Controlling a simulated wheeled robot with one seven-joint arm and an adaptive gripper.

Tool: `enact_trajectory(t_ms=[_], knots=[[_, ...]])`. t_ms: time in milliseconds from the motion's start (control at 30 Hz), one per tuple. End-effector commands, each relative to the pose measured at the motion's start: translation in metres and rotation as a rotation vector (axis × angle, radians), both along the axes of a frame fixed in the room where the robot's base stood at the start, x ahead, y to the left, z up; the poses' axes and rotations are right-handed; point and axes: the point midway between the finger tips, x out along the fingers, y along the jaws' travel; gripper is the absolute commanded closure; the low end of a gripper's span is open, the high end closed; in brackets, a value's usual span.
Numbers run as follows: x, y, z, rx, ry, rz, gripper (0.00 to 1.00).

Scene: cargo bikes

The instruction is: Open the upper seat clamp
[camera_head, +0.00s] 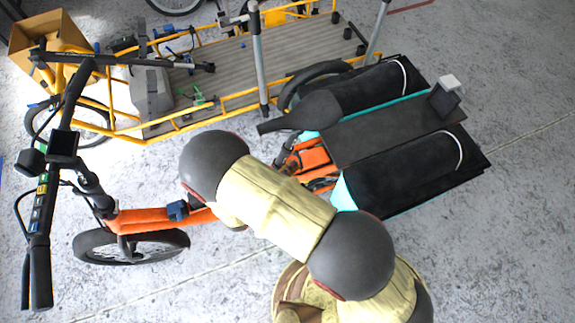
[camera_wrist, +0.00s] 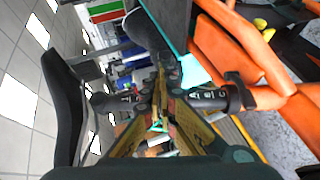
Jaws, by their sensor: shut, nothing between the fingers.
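In the wrist view, which is turned sideways, my gripper (camera_wrist: 160,72) has its fingers together and empty. Behind it a dark seat post (camera_wrist: 206,98) runs across from the black saddle (camera_wrist: 60,95) at left to the orange frame (camera_wrist: 275,100) at right. A dark collar with a small lever, probably a seat clamp (camera_wrist: 236,92), sits where the post meets the frame, right of my fingertips. I cannot tell whether it is open or whether my fingers touch the post. In the head view the saddle (camera_head: 305,110) shows, but my arm hides my gripper and the clamp.
The orange bike's handlebar (camera_head: 62,150) and front wheel (camera_head: 130,245) are at left. Black side bags (camera_head: 410,165) flank its rear deck (camera_head: 385,132). A yellow cargo bike (camera_head: 250,75) with loose tools stands behind. Grey floor (camera_head: 500,235) is clear at right.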

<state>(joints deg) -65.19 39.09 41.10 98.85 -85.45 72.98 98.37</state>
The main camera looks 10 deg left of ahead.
Motion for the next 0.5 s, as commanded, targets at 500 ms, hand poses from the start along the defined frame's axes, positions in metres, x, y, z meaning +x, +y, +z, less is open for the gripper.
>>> enact_trajectory(t_ms=[500], knots=[[0.001, -0.026, -0.010, 0.041, -0.065, 0.214, 1.00]])
